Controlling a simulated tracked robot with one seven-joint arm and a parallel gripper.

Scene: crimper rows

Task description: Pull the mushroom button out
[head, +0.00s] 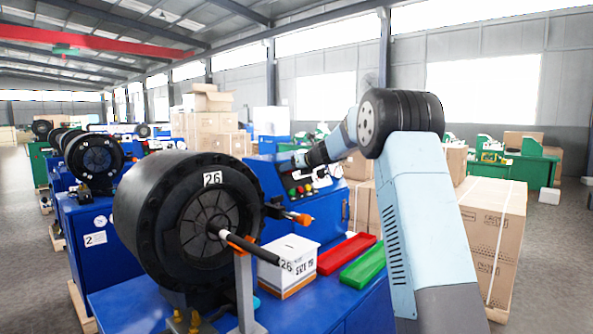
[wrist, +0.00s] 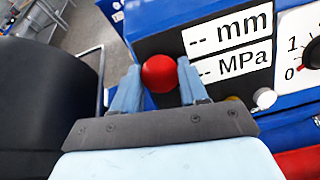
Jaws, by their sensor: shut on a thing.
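The red mushroom button (wrist: 160,73) shows in the wrist view between the two fingers of my gripper (wrist: 158,82). The fingers are shut on its round head, one on each side. The button's stem and base are hidden behind its head. In the head view my arm reaches from the right to the blue control panel (head: 270,177) of the crimper. My gripper (head: 300,160) is small there, at the panel's upper part, and the mushroom button cannot be made out.
The large black crimper head (head: 135,215), marked 26, stands left of the panel. A white box (head: 288,278), a red tray (head: 345,252) and a green tray (head: 364,264) are on the blue bench. The wrist view shows a dial (wrist: 302,50) and mm and MPa displays (wrist: 228,35).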

